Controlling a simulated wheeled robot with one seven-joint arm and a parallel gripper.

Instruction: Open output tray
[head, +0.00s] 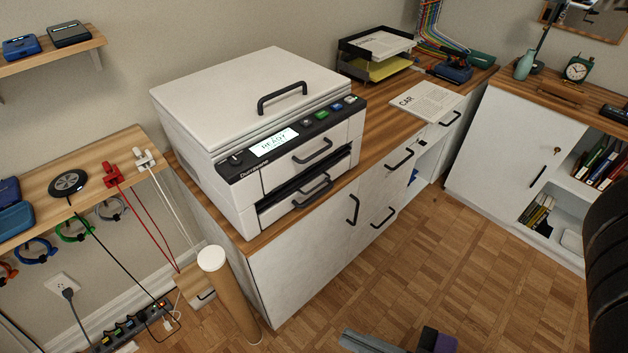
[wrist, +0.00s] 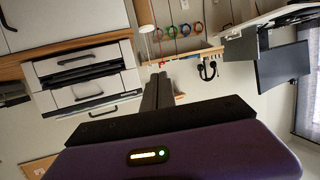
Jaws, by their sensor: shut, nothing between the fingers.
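The white printer (head: 250,95) stands on the wooden counter, its screen reading READY. Its front has an upper panel with a dark handle (head: 312,152) and a lower panel with a second dark handle (head: 314,190). A dark slot (head: 330,172) runs between them; I see no label telling which part is the output tray. In the wrist view the printer front (wrist: 85,72) appears at the upper left, turned over. My gripper (head: 350,338), with grey fingers and purple body, is low in front of the counter, apart from the printer. Its fingers (wrist: 157,90) are together and empty.
A cardboard tube with a white cap (head: 212,258) leans by the counter's left corner. Cabinet handles (head: 353,210) stick out below the printer. A wall shelf with cables (head: 112,174) is at left. The parquet floor (head: 480,270) to the right is clear.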

